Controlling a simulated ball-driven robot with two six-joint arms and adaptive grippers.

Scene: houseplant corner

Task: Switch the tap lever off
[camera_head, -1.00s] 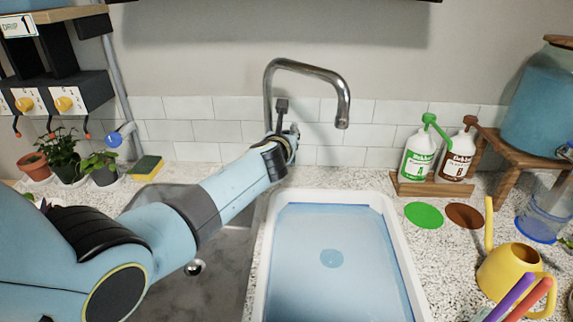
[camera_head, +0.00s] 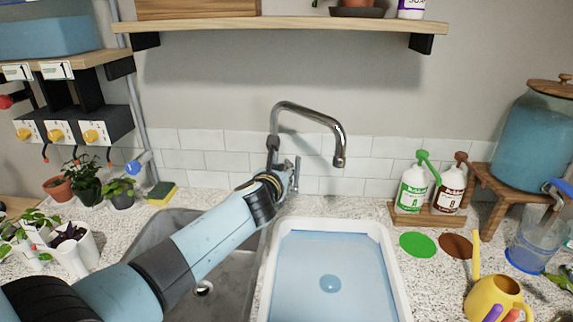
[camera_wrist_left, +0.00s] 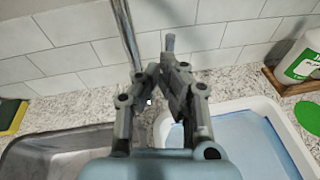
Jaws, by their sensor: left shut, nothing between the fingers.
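The chrome tap (camera_head: 305,112) rises behind the sink, its curved spout reaching right over the white tub. A short upright metal piece, which looks like the tap lever (camera_head: 296,173), stands right of the tap's column; it seems to show in the left wrist view (camera_wrist_left: 170,42), just beyond the fingers. My left gripper (camera_head: 276,158) is shut and empty beside the foot of the tap and close to the lever; I cannot tell whether it touches. In the left wrist view its fingers (camera_wrist_left: 163,75) meet right of the column. My right gripper is out of view.
A white tub (camera_head: 383,255) of blue water stands below the spout, beside a steel sink (camera_head: 225,275). Bottles in a wooden rack (camera_head: 400,217), a yellow watering can (camera_head: 492,297) and a water jar (camera_head: 540,145) stand right. Potted plants (camera_head: 88,185) and a sponge (camera_head: 160,192) are left.

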